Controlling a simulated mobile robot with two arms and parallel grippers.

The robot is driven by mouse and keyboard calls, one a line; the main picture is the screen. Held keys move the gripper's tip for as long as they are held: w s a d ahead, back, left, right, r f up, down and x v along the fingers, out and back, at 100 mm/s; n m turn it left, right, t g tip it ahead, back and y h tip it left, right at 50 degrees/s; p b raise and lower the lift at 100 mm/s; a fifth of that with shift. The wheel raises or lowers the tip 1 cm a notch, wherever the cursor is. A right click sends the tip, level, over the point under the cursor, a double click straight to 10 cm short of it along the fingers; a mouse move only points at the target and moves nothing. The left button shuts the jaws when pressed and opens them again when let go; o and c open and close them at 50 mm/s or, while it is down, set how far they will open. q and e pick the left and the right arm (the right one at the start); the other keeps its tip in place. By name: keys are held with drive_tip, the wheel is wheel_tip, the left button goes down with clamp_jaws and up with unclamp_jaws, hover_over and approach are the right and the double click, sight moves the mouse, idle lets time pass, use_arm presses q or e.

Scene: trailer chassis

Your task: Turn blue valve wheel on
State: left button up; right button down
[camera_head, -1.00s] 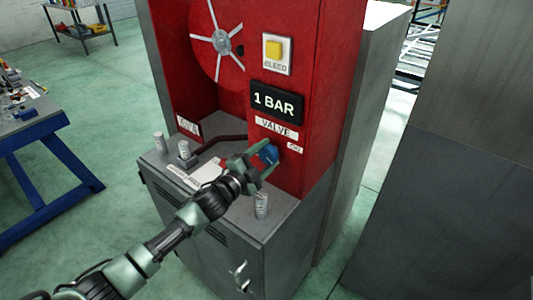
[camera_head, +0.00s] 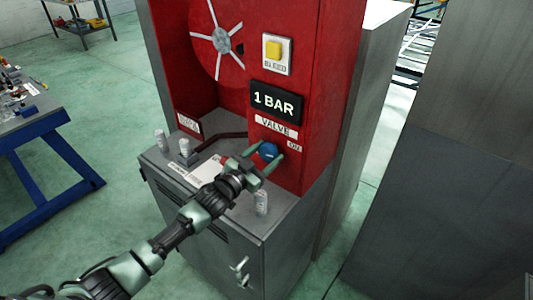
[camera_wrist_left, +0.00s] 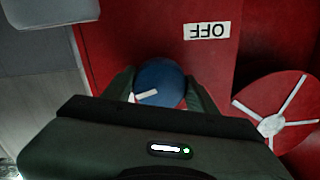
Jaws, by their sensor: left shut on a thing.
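The blue valve wheel (camera_head: 269,151) sits on the red front panel, below the VALVE label (camera_head: 276,127) and beside an ON label (camera_head: 294,146). My left gripper (camera_head: 268,159) is at the wheel with one finger on each side, shut on it. In the left wrist view the blue wheel (camera_wrist_left: 160,84) lies between the two dark fingers, with a white mark at its lower left. That view also shows an OFF label (camera_wrist_left: 207,31), upside down. My right gripper is not in view.
The black display (camera_head: 277,102) reads 1 BAR. A yellow button (camera_head: 274,50) is above it. Small cylinders (camera_head: 261,202) stand on the grey cabinet top, one close to my left gripper. A blue-legged workbench (camera_head: 30,118) is at the left.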

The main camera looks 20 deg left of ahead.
use_arm(q)
drive_tip(key=shift+n, duration=0.4)
drive_tip(key=o, duration=1.4)
drive_tip(key=shift+c, duration=0.2)
drive_tip(key=b+v, duration=0.2)
drive_tip(key=v, duration=0.5)
drive_tip(key=shift+s, duration=0.4)
drive_tip(key=shift+f, duration=0.1)
